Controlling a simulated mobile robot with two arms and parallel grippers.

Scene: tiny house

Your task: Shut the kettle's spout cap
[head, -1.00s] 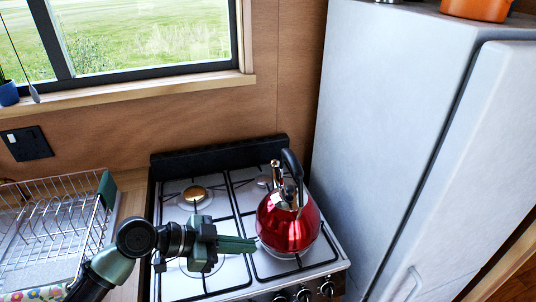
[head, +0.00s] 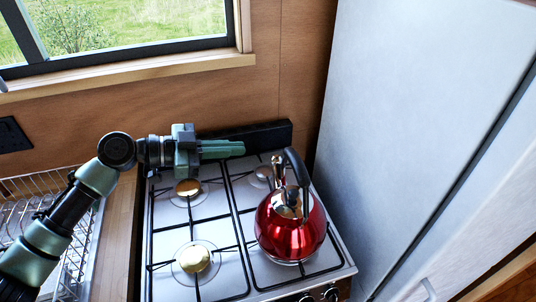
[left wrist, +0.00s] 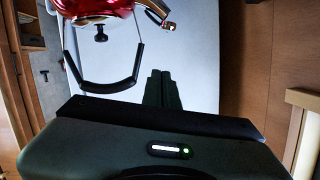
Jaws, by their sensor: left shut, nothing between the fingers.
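The red kettle (head: 288,232) stands upright on the front right of the stove, with a black arched handle (head: 300,172). Its metal spout (head: 277,172) points up and back; whether its cap is open is too small to tell. My left gripper (head: 243,148) is shut and empty, raised over the back of the stove, left of the spout and apart from it. In the left wrist view, the shut fingers (left wrist: 162,82) show below the spout (left wrist: 158,17) and right of the handle (left wrist: 108,88). The red kettle body (left wrist: 95,8) is cut off at the top. My right gripper is not in view.
A tall grey fridge (head: 410,130) stands close on the kettle's right. The stove's dark back edge (head: 268,134) and wooden wall (head: 180,100) lie behind. A wire dish rack (head: 40,205) is at left. The left burners are clear.

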